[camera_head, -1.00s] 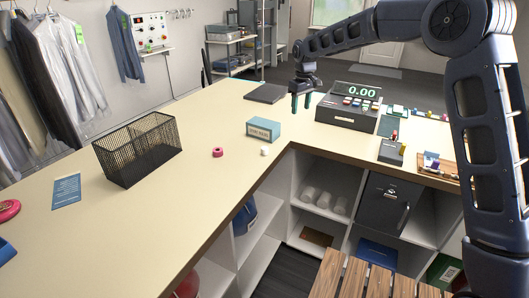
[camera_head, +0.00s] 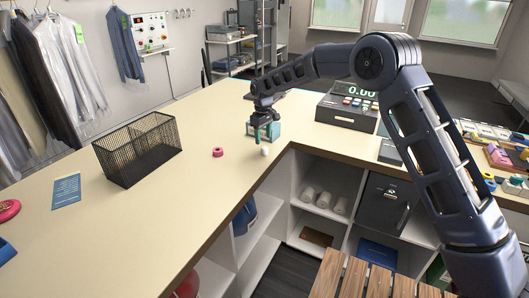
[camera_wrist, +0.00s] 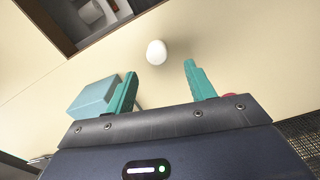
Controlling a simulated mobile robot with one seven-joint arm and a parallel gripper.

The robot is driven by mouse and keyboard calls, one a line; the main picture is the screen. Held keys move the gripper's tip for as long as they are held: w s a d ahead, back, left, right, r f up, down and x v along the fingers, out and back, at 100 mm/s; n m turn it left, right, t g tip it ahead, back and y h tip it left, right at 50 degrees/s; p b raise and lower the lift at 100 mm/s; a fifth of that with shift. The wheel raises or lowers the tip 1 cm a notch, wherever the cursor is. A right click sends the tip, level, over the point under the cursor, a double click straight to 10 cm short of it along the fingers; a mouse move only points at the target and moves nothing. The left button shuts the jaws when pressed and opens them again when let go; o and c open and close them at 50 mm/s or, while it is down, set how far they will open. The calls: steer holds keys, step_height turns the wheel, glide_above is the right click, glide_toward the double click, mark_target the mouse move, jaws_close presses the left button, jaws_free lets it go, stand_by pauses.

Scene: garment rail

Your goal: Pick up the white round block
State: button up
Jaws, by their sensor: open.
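The white round block (camera_head: 265,152) sits on the cream counter, near its inner corner edge. In the wrist view the white round block (camera_wrist: 156,52) lies ahead of the fingertips, roughly in line with the gap between them. My gripper (camera_head: 262,137) is open and empty above the counter, just behind the block in the head view. It also shows in the wrist view (camera_wrist: 160,80), its two teal fingers apart. The fingers do not touch the block.
A teal box (camera_head: 275,130) stands right behind my gripper and is partly hidden by it; it lies close beside one finger in the wrist view (camera_wrist: 92,97). A black mesh basket (camera_head: 138,150) stands farther left.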

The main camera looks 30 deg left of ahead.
mark_target(265, 147)
steer(key=shift+w+d+f, duration=0.1)
steer(key=shift+d+f, duration=0.05)
steer(key=shift+f, duration=1.3)
steer(key=shift+w+d+f, duration=0.1)
steer(key=shift+f, duration=1.3)
steer(key=c, duration=1)
